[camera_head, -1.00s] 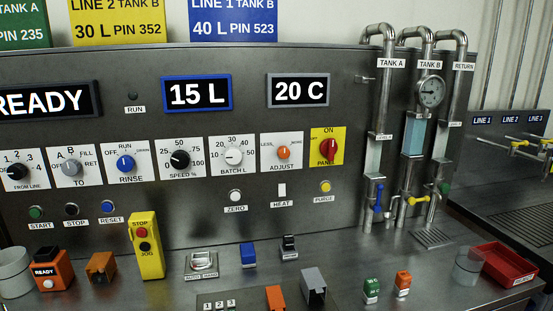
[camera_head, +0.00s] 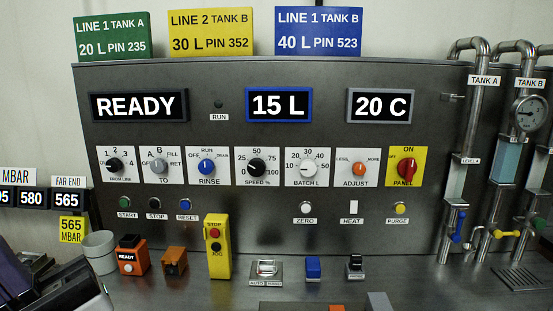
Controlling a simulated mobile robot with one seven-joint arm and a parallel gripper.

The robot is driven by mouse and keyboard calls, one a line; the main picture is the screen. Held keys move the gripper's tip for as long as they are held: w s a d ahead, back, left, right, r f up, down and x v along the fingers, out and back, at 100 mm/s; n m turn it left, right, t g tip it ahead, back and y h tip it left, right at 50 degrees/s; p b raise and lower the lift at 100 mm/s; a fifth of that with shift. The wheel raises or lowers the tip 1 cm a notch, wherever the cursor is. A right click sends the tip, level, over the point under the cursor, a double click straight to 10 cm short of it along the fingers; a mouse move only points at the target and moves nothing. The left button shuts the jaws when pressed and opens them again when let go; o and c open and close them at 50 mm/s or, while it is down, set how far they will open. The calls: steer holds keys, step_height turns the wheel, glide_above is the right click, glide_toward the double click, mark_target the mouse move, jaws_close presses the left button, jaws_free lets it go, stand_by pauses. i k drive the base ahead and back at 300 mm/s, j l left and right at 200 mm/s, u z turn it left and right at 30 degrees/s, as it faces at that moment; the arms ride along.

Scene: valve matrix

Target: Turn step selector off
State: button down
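No label I can read says "step". The rinse selector, a blue knob (camera_head: 207,167) on a white plate, has OFF at its left, RUN at its top and a third mark at its right. Its pointer looks close to upright, toward RUN. To its left are the black FROM LINE knob (camera_head: 114,165) and the grey TO knob (camera_head: 160,166). To its right is the black SPEED knob (camera_head: 257,167). The red PANEL knob (camera_head: 406,168) on a yellow plate stands upright near ON. My gripper's fingers do not show.
The READY display (camera_head: 139,106) is lit above the knobs. A yellow STOP/JOG box (camera_head: 218,247), an orange READY box (camera_head: 131,254) and a grey cup (camera_head: 99,252) stand on the counter. A dark shape fills the lower left corner. Space before the knobs is clear.

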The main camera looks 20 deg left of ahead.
mark_target(206, 167)
steer(key=i+u, duration=0.5)
steer(key=u, duration=0.2)
steer(key=i+l+u, duration=0.35)
steer(key=k+j, duration=0.1)
